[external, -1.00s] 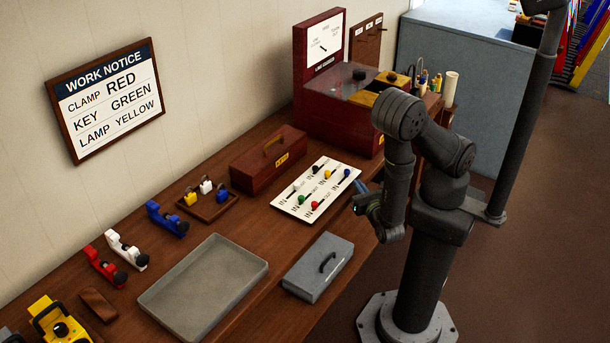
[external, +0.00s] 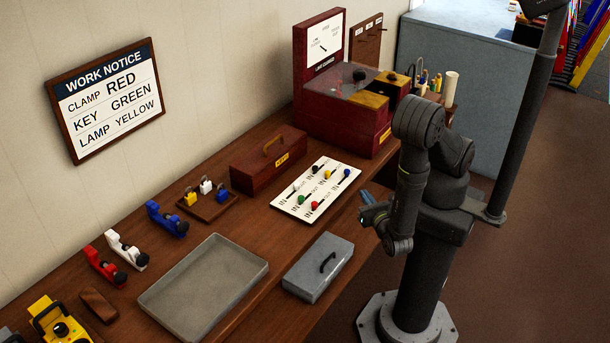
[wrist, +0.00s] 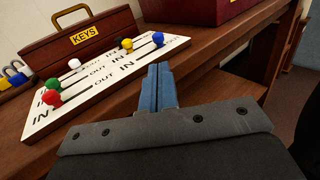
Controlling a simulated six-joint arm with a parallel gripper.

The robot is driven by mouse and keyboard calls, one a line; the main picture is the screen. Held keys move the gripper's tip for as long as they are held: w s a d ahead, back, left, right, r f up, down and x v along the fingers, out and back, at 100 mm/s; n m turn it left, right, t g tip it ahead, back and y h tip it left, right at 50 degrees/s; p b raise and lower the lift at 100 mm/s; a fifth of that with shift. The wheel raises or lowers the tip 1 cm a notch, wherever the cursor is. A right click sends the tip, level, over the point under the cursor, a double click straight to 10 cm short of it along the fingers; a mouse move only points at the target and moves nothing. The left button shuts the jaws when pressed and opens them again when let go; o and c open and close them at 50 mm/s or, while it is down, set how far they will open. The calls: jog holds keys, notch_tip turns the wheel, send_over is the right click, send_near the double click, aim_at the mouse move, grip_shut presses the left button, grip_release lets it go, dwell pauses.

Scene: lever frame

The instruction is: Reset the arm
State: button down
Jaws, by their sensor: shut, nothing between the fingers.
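My gripper (external: 366,202) is held above the right edge of the bench, just right of the lever board (external: 316,188). In the wrist view its blue fingers (wrist: 159,88) are shut together with nothing between them. The white lever board (wrist: 118,84) carries several levers with coloured knobs: white, black, yellow, blue, green and red. The red knob (wrist: 52,98) and green knob (wrist: 53,84) are at the near left in the wrist view. The blue knob (wrist: 158,39) is at its far right end. My fingers are apart from every lever.
The red KEYS box (external: 268,160) stands behind the board. A grey lidded box (external: 318,267) and an open grey tray (external: 204,287) lie to the front. A large red cabinet (external: 325,122) stands at the back. Clamps, padlocks and a yellow lamp line the left side.

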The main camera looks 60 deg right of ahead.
aim_at(346, 194)
jog(key=x, duration=0.5)
jog(key=shift+w+d, duration=0.25)
jog(key=shift+w, duration=0.05)
jog(key=w+a, duration=0.2)
jog(key=w, duration=0.1)
jog(key=shift+w+a, duration=0.1)
jog(key=s+a+r+m+g+h, duration=0.1)
jog(key=s+a+r+m+g, duration=0.1)
jog(key=s+a+m+g, duration=0.2)
jog(key=shift+s+a+m+h, duration=0.4)
jog(key=shift+s+a, duration=1.25)
jog(key=shift+s, duration=0.8)
jog(key=shift+r, duration=0.1)
